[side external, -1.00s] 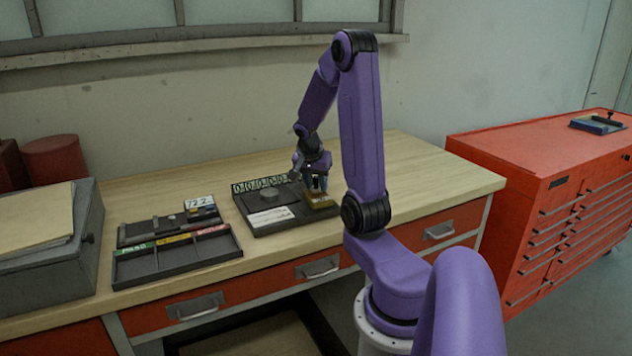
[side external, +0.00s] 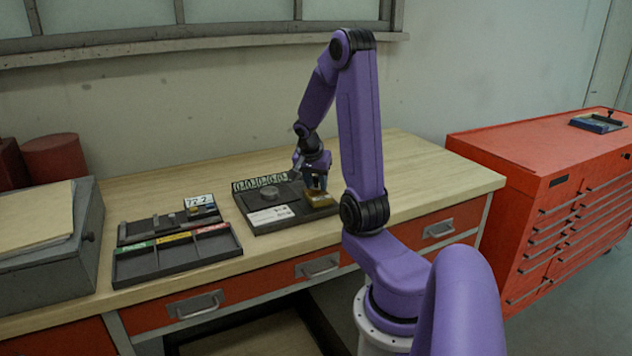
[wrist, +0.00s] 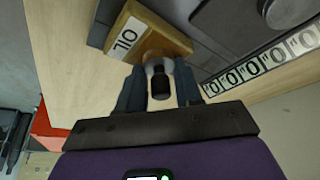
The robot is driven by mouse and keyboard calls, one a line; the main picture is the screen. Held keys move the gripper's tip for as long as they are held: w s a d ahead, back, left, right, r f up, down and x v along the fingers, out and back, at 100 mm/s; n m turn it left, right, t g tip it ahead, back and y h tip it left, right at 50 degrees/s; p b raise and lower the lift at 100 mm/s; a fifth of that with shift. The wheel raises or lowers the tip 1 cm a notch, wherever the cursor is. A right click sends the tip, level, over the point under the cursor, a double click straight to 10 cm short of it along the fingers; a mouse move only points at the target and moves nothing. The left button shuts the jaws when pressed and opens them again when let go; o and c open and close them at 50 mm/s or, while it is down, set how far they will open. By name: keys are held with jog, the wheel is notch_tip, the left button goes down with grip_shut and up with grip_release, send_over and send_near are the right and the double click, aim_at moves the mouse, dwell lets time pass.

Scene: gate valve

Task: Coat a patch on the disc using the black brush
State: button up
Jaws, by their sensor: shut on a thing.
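The black brush (wrist: 160,82) stands between the fingers of my gripper (wrist: 159,88), which is shut on it. Its lower end meets the wooden block (wrist: 165,45), which carries a white label reading OIL. Whether the brush sits in the block or just above it is hard to tell. In the side view my gripper (side external: 318,182) is low over the same block (side external: 320,200), at the right end of a dark board. The round grey disc (side external: 269,193) lies on that board, left of my gripper. The disc also shows at the top right of the wrist view (wrist: 284,12).
The dark board (side external: 290,224) carries a row of numbered tags (side external: 258,184) at its back and white cards in front. A dark tray with coloured labels (side external: 180,258) stands left, with a grey box (side external: 60,255) further left. The tabletop right of the block is clear.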

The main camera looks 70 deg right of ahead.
aim_at(316, 176)
jog(key=shift+r, duration=3.45)
